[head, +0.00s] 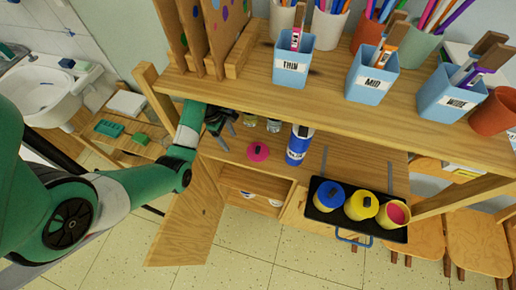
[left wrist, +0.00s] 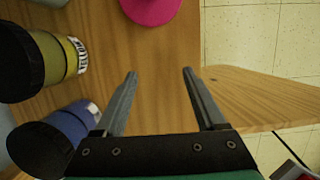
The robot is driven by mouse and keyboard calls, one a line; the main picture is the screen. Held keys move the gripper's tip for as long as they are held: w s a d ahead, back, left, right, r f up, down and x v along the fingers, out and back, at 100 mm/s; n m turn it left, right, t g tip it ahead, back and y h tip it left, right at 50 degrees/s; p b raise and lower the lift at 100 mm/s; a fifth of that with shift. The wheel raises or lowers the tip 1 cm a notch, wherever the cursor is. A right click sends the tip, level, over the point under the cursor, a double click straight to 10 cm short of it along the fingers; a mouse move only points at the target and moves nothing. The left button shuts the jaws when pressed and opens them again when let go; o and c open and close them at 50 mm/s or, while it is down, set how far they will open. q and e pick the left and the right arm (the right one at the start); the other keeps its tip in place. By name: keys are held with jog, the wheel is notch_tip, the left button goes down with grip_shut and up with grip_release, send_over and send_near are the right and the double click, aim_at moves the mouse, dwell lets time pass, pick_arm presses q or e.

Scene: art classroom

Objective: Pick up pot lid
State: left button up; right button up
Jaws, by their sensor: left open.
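The pot lid (head: 258,151), a pink disc with a dark knob, lies flat on the wooden shelf near its front edge. Part of it shows at the top of the left wrist view (left wrist: 150,8). My left gripper (head: 228,128) is open and empty, up and left of the lid in the head view. In the left wrist view its two fingers (left wrist: 158,75) are apart over bare wood, with the lid beyond their tips. An uncovered pot (head: 391,214) with pink inside stands at the right of a black tray (head: 345,230). My right gripper is not in view.
A blue bottle (head: 299,146) stands just right of the lid. Dark-topped yellow (left wrist: 62,58) and blue (left wrist: 70,130) bottles stand left of my fingers. The tray also holds blue-lidded (head: 328,196) and yellow-lidded (head: 361,205) pots. An upper shelf (head: 240,94) with brush cups overhangs.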

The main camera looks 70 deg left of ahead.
aim_at(258, 149)
pick_arm(q)
jog(key=w+d, duration=0.1)
jog(key=w, duration=0.1)
jog(key=w+d, duration=0.2)
jog(key=shift+w+d+r, duration=0.1)
jog(key=shift+w, duration=0.2)
jog(key=w+d, duration=0.1)
jog(key=w, duration=0.1)
jog(key=w+d+b, duration=0.1)
jog(key=w+d, duration=0.1)
jog(key=shift+d, duration=0.1)
jog(key=shift+f+b, duration=0.5)
jog(key=shift+f, duration=0.1)
grip_shut()
